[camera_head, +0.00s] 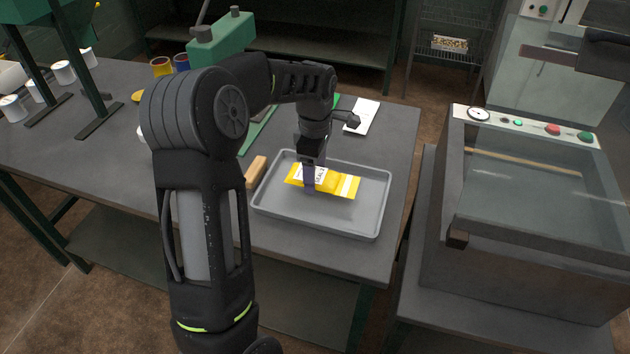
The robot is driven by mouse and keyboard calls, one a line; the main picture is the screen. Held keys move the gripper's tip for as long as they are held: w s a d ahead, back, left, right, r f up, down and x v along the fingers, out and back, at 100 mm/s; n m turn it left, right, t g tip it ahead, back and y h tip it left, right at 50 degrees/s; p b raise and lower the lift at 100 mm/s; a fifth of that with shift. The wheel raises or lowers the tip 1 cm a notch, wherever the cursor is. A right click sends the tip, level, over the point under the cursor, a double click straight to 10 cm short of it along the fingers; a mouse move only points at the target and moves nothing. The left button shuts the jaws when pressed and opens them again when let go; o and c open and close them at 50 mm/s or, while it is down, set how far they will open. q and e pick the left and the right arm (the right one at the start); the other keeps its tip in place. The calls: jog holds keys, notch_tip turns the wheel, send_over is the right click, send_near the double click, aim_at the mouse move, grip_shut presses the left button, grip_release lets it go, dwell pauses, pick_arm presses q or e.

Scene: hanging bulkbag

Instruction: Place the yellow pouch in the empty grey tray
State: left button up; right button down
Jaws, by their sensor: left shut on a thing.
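The yellow pouch (343,186), with white label patches, is at the grey tray (352,226), within its rim as seen from above. My left gripper (309,184) comes down from above and is shut on the pouch near its left part. The gripper hides a piece of the pouch. I cannot tell whether the pouch touches the tray floor. The tray is a shallow rectangle on the table, with nothing else seen in it. My right gripper is not in view.
A wooden-handled tool (255,172) lies just left of the tray on the grey table (300,247). A white sheet (362,116) lies behind. A chamber machine (530,210) stands at the right, across a gap. Green equipment (222,42) and small pots stand at the back left.

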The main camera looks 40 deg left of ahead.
pick_arm(q)
jog(key=shift+f, duration=1.75)
jog(key=shift+f, duration=0.1)
jog(key=shift+f, duration=0.15)
jog(key=o, duration=1.5)
notch_tip(320, 180, up, 12)
jog(key=shift+r+b, duration=0.25)
jog(key=shift+b, duration=0.1)
